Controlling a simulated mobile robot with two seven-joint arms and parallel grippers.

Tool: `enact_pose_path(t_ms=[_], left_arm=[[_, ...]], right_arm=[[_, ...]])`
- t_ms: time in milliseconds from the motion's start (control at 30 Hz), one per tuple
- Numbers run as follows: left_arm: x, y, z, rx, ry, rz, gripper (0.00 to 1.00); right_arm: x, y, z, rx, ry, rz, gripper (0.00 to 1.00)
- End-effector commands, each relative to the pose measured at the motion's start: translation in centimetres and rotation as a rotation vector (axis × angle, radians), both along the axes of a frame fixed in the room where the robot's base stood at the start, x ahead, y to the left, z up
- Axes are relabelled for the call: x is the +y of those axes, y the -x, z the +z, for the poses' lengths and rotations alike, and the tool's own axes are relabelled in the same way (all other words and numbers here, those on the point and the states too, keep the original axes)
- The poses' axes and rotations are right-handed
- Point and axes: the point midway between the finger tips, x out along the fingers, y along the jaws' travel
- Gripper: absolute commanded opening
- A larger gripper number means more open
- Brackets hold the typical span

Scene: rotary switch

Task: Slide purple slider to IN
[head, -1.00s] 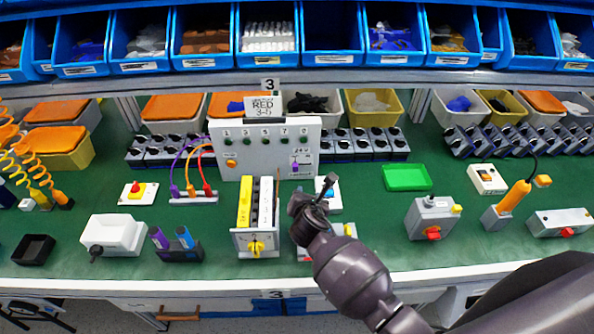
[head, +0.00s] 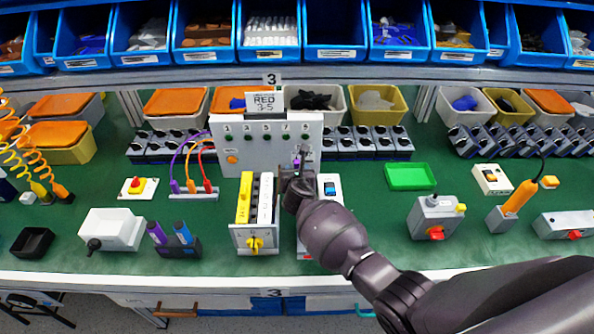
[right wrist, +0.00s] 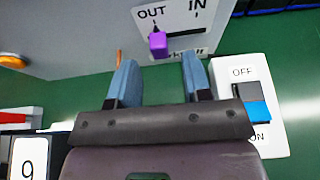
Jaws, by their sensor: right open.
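The purple slider (right wrist: 157,44) is a small knob on the white panel (head: 225,135). In the right wrist view it sits below the word OUT, at the left part of its dark slot, with IN to its right. In the head view the slider (head: 296,163) shows just above my right gripper (head: 296,178), which partly hides that corner of the panel. In the right wrist view the two blue fingers of this gripper (right wrist: 160,78) are spread apart and empty. The slider lies ahead of and between them, not visibly touched. My left gripper is not in view.
A white box with a blue OFF/ON rocker switch (right wrist: 254,105) stands close right of the fingers. A holder with yellow and white blocks (head: 254,240) is left of my right arm. A green tray (head: 411,177) lies to the right. Free green bench surrounds it.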

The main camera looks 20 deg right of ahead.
Motion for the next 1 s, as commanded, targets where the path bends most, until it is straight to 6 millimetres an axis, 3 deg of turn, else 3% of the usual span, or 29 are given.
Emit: enact_pose_path(t_ms=[200, 567, 667, 867, 1000], left_arm=[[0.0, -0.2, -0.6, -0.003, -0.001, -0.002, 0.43], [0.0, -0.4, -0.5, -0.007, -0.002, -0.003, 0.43], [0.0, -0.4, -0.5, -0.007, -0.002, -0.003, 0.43], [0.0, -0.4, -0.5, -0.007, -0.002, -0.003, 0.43], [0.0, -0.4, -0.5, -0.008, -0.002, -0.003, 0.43]], right_arm=[[-0.4, -1.7, -0.8, 0.000, -0.001, 0.000, 0.45], [-0.6, -2.0, -0.8, -0.001, -0.002, -0.001, 0.45], [-0.6, -2.0, -0.9, 0.000, -0.001, 0.000, 0.34], [-0.6, -2.0, -0.9, 0.000, -0.001, 0.000, 0.03], [-0.6, -2.0, -0.9, 0.001, -0.001, 0.000, 0.00]])
